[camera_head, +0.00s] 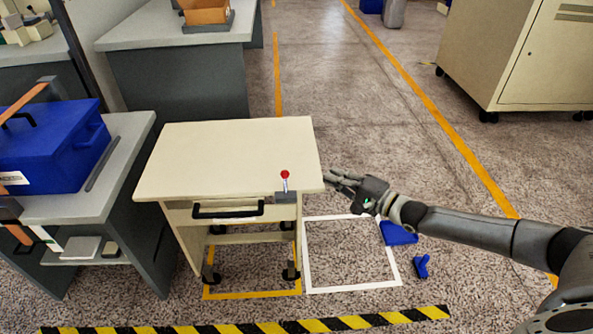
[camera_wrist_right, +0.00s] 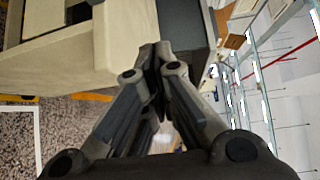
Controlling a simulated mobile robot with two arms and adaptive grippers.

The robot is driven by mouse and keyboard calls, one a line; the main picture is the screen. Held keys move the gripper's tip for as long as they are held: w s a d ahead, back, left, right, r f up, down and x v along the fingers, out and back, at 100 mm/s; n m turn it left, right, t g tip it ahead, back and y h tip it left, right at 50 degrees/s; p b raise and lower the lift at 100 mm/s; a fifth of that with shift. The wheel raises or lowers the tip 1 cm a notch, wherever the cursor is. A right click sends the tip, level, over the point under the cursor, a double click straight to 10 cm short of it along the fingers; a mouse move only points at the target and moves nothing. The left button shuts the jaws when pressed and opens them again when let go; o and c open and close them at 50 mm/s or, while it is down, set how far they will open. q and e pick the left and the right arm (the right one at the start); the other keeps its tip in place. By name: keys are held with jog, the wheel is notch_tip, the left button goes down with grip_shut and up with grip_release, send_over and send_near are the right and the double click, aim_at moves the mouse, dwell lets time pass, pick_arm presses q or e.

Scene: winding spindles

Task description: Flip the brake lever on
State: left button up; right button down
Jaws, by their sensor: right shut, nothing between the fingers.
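The brake lever (camera_head: 286,184) is a short stick with a red knob, standing roughly upright on a grey block (camera_head: 286,197) at the front right corner of the cream cart (camera_head: 225,150). My right gripper (camera_head: 330,178) is just right of the cart's right edge, apart from the lever. In the right wrist view my right gripper (camera_wrist_right: 155,60) is shut and empty, with its fingertips close to the cart (camera_wrist_right: 70,50). The lever cannot be made out in the right wrist view. My left gripper is not in view.
The cart has a black handle (camera_head: 228,210) and stands on castors at a yellow floor outline. Right of it is an empty white floor outline (camera_head: 350,288). Blue objects (camera_head: 400,234) lie on the floor. A workbench with a blue box (camera_head: 50,150) stands at left.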

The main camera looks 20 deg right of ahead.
aim_at(285, 182)
pick_arm(q)
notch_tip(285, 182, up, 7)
jog(key=b, duration=0.2)
pick_arm(e)
jog(key=x, duration=1.1)
jog(key=shift+a+r, duration=0.1)
jog(key=shift+r, duration=0.1)
jog(key=s+a, duration=0.1)
jog(key=s+p, duration=0.1)
jog(key=shift+s+a+r, duration=0.2)
jog(key=shift+s+a, duration=0.1)
jog(key=shift+a, duration=0.1)
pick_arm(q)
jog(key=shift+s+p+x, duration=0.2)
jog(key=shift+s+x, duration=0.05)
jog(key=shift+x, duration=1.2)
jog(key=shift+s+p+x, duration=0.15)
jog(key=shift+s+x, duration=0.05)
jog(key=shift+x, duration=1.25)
pick_arm(e)
jog(key=shift+s+a, duration=0.3)
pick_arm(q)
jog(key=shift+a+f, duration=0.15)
